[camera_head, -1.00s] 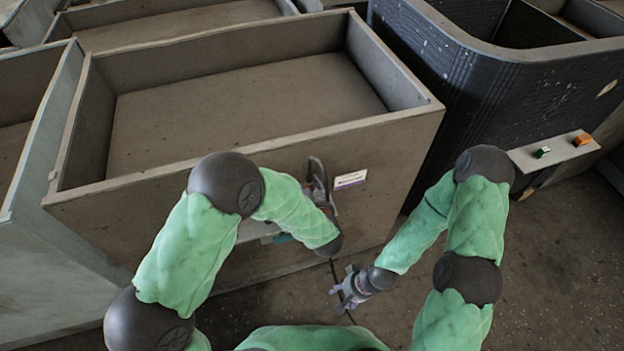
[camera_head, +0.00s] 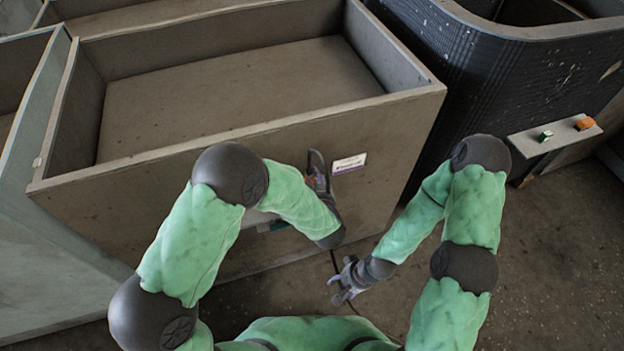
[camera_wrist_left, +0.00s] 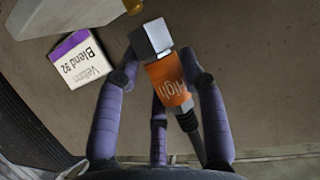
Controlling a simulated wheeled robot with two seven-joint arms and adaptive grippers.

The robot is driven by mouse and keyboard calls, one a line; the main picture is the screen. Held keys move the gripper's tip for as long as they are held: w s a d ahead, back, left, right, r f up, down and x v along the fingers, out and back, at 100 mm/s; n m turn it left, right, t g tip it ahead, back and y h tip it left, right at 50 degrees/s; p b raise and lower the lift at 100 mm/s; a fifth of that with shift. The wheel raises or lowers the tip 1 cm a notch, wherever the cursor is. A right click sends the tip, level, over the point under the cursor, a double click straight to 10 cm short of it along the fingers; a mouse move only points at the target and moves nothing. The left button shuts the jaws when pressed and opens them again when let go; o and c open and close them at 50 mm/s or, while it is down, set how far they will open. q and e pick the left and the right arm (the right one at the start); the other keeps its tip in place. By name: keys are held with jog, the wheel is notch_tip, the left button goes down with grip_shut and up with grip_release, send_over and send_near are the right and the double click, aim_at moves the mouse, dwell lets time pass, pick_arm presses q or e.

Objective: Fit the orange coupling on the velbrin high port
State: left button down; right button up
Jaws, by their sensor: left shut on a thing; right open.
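In the left wrist view the orange coupling (camera_wrist_left: 168,82), lettered "High", sits between the fingers of my left gripper (camera_wrist_left: 160,65), which is shut on it. A silver block (camera_wrist_left: 151,38) forms its far end, and a dark hose leaves its near end. A small yellow fitting (camera_wrist_left: 133,6) shows at the top edge, just beyond the block; I cannot tell if they touch. In the head view my left gripper (camera_head: 317,168) is at the front wall of the brown bin, its coupling not clearly visible. My right gripper (camera_head: 343,284) is open and empty, lower down near the hose.
A white label (camera_wrist_left: 81,58) with a purple band reads "Velbrin Blend 92"; it is on the brown bin (camera_head: 130,180). A dark ribbed bin (camera_head: 480,85) stands right, with a ledge (camera_head: 535,142) bearing small green and orange parts. Floor is free at right.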

pick_arm(q)
jog(key=shift+s, duration=0.1)
jog(key=shift+f+b, duration=0.85)
jog(key=shift+f, duration=0.55)
dwell(0.4)
jog(key=c, duration=0.7)
grip_release()
jog(key=shift+o, duration=0.2)
jog(key=shift+f, duration=0.1)
jog(key=v, duration=1.2)
